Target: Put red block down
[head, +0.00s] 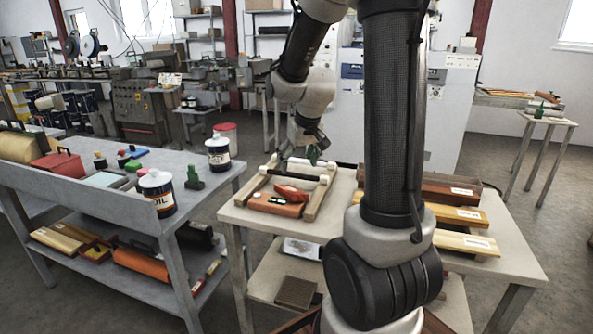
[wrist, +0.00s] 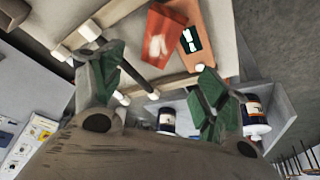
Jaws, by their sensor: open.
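The red block (head: 291,192) lies on or against a flat orange block (head: 275,207) on the right-hand table, inside a wooden frame. In the wrist view the red block (wrist: 160,36) and the orange block (wrist: 200,42) are at the top, beyond the fingertips, and the red one overlaps the orange one. My gripper (head: 312,152) is above the far end of the frame. Its two green-padded fingers are spread wide in the wrist view (wrist: 158,88), with nothing held between them. It is apart from the red block.
Long boxes (head: 455,215) lie on the right of the table.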

